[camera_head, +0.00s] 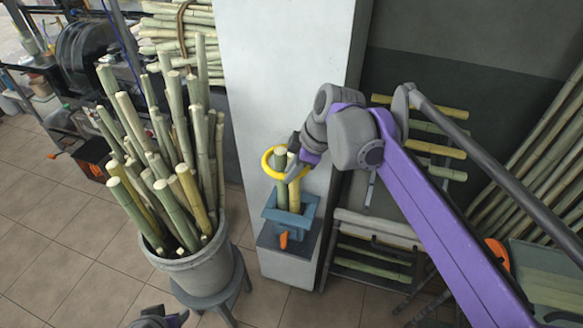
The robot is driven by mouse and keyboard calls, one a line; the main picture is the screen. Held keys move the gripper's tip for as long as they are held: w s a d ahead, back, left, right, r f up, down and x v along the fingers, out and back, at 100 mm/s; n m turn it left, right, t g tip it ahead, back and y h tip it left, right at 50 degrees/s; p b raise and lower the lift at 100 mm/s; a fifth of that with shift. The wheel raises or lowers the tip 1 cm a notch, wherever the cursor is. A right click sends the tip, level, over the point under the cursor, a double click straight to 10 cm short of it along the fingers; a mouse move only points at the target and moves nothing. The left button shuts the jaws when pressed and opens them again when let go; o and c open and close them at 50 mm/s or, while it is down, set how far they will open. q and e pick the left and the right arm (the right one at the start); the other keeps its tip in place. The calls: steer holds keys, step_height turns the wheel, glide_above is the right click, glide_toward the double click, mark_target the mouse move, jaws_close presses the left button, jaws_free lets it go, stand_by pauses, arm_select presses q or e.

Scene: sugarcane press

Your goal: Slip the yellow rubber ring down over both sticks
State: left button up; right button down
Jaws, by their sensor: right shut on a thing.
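Two upright cane sticks, a green one (281,195) and a yellower one (294,197), stand side by side in a blue square holder (291,222). The yellow rubber ring (265,162) is at the tops of the sticks and appears to loop around them. Whether it clears both tops cannot be told for sure. My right gripper (298,158) is shut on the ring at its right side, and partly hides the ring and the sticks. Only a piece of my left gripper (158,318) shows at the bottom edge; its fingers are not clear.
A grey bucket (192,275) full of tall canes stands on a stool (222,298) left of the holder. The holder sits on a grey pedestal (285,262) in front of a pale pillar (285,70). A rack with canes (375,250) stands to the right.

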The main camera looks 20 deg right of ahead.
stand_by(0.6)
steer(key=shift+c, duration=1.5)
jaws_free()
steer(key=shift+r, duration=0.1)
